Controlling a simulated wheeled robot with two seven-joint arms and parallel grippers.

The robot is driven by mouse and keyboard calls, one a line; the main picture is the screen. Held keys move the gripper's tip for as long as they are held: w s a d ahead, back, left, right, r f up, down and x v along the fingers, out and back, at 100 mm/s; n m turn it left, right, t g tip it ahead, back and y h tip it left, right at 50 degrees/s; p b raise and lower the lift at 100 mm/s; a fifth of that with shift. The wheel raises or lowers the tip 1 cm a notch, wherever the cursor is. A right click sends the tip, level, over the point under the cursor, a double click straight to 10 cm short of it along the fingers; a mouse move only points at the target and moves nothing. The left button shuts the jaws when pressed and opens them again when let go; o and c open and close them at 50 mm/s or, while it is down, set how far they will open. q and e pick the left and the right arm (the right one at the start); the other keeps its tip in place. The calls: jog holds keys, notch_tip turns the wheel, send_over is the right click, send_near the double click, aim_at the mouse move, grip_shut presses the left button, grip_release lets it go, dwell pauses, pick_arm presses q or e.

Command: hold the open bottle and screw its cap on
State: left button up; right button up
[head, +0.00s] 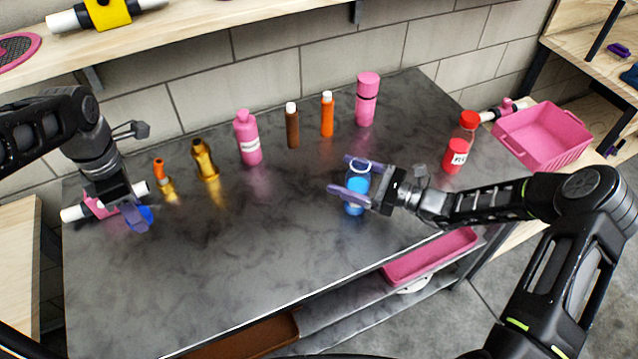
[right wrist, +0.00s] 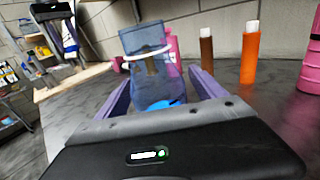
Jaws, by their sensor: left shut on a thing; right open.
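The open bottle (head: 356,192), clear at the top and blue below, stands upright on the dark table right of centre. In the right wrist view the bottle (right wrist: 148,62) shows a white ring around its upper part. My right gripper (head: 341,175) is open, with its purple fingers on either side of the bottle; I cannot tell whether they touch it. My left gripper (head: 134,217) is at the table's left side, low over the surface, shut on the blue cap (head: 146,214). The fingers partly hide the cap.
A white tube with a pink clamp (head: 96,206) lies behind my left gripper. Several bottles stand along the back, including a pink bottle (head: 247,140) and an orange one (head: 327,115). The table's middle and front are clear.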

jog(key=shift+c, duration=0.5)
grip_shut()
dwell(0.6)
